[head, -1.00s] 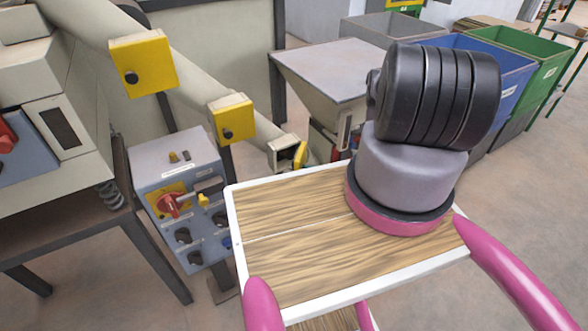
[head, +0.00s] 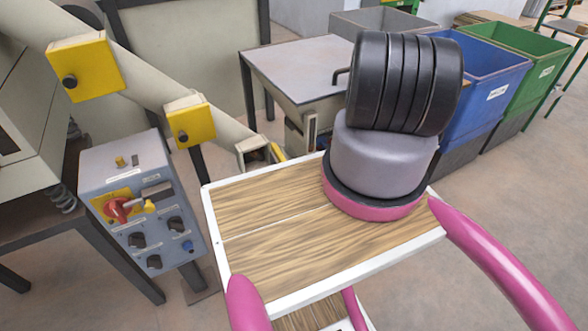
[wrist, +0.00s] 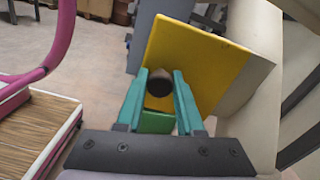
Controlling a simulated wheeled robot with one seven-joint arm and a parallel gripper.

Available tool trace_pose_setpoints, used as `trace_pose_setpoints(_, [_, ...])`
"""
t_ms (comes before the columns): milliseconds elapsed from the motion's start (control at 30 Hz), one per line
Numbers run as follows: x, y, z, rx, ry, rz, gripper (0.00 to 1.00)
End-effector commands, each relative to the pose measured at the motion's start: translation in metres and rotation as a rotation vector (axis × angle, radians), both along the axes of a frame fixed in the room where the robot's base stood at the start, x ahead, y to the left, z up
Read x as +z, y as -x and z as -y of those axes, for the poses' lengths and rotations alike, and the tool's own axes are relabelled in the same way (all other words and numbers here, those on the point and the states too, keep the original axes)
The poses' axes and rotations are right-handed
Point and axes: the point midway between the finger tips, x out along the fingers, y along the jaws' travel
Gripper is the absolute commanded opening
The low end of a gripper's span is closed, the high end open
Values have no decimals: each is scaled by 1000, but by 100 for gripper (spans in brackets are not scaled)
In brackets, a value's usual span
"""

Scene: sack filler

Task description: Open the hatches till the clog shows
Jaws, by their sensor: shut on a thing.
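A sloping beige pipe in the head view carries yellow hatches with dark knobs. The upper hatch (head: 84,66) and middle hatch (head: 190,122) lie flat on their box frames. At the lower end, a box opening (head: 254,152) shows a dark inside, with a yellow plate (head: 279,152) seen nearly edge-on beside it. What is inside is too small to tell. In the wrist view, the teal fingers of my gripper (wrist: 160,88) are shut on the dark round knob (wrist: 160,83) of a yellow hatch (wrist: 195,62). My gripper does not show in the head view.
A grey control box (head: 135,195) with a red switch stands below the pipe. A grey-topped hopper (head: 300,65) stands behind my arm. Blue (head: 490,85) and green (head: 530,60) bins stand at the right. Floor is open at the right front.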

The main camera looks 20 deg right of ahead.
Motion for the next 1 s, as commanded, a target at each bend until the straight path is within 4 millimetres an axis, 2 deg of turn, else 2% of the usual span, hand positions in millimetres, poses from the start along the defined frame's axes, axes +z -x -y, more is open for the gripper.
trace_pose_setpoints(500, [-1, 1, -1, 23, -1, -2, 0])
trace_pose_setpoints(533, [-1, 1, -1, 22, -1, -2, 44])
trace_pose_setpoints(600, [-1, 1, -1, 22, -1, -1, 66])
trace_pose_setpoints(867, [0, 0, -1, 20, -1, 0, 66])
trace_pose_setpoints(1000, [0, 0, 7, 18, 0, 1, 66])
